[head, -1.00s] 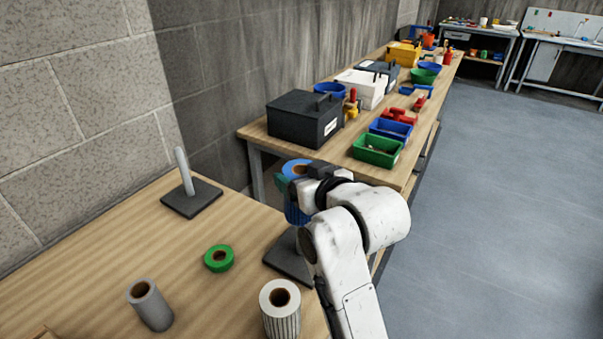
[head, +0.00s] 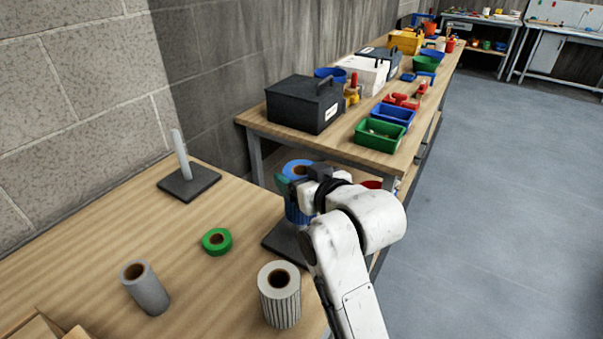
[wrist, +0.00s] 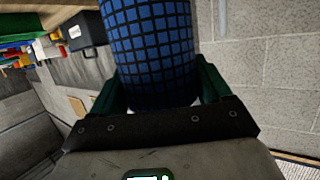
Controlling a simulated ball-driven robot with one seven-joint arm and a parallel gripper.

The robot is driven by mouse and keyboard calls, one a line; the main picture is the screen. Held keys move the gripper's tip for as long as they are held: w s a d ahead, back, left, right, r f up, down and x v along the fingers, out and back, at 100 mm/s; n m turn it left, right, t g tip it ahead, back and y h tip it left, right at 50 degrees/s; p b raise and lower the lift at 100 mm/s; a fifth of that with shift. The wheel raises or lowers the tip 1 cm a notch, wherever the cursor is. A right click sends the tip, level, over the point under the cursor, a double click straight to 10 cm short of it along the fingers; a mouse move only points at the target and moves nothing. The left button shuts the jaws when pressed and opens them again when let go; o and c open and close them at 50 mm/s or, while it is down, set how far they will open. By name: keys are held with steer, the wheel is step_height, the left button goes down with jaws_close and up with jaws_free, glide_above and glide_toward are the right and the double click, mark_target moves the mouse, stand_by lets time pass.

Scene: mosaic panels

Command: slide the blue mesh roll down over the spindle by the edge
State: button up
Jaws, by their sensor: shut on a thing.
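The blue mesh roll (head: 297,210) is upright, with a brown core showing at its top. My gripper (head: 303,187) is shut on its side, and the wrist view shows the roll (wrist: 152,45) between my green fingers. The roll appears over the dark square base (head: 281,243) of the spindle by the edge. That spindle's post is not visible, so I cannot tell whether the roll is around it. The roll's lower end is partly behind my arm.
Another spindle (head: 180,152) stands bare at the back left. A second bench (head: 259,126) with boxes and bins is beyond.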

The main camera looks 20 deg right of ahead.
step_height(320, 180, down, 7)
steer(key=b, duration=0.4)
steer(key=shift+r, duration=0.15)
stand_by(0.5)
steer(key=o, duration=1.2)
steer(key=shift+s, duration=0.1)
steer(key=v, duration=1)
steer(key=shift+s, duration=0.3)
